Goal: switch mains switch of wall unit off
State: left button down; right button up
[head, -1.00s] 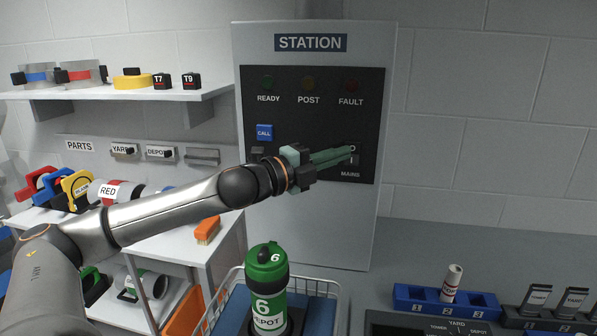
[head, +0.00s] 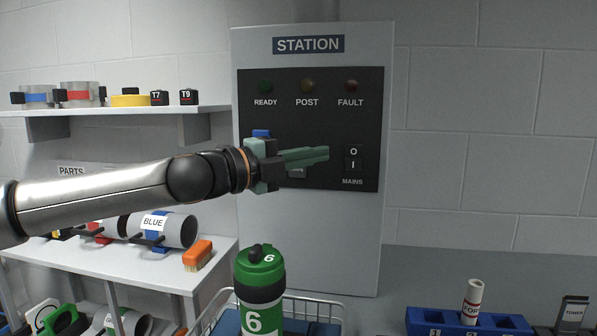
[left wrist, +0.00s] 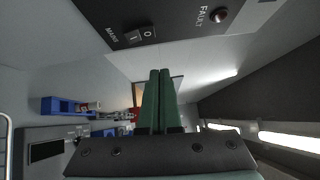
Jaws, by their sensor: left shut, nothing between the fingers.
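The wall unit (head: 310,225), labelled STATION, has a dark panel with the black mains switch (head: 353,158) at its lower right. The switch is marked O above and I below, with MAINS under it. I cannot tell for sure which half is pressed in. The switch also shows in the left wrist view (left wrist: 140,36). My left gripper (head: 326,154) is shut and empty, its green fingers left of the switch and apart from it. The closed fingertips also show in the left wrist view (left wrist: 160,72). My right gripper is not in view.
The READY (head: 265,87), POST (head: 307,86) and FAULT (head: 351,86) lamps look dark. A blue call button (head: 261,133) is partly behind my gripper. A green canister (head: 260,285) stands below in a wire basket (head: 327,310). Shelves with parts are at left.

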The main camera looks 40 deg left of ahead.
pick_arm(q)
jog(key=shift+r+b+v, duration=0.2)
jog(key=shift+b+v, duration=0.15)
jog(key=shift+v, duration=1.2)
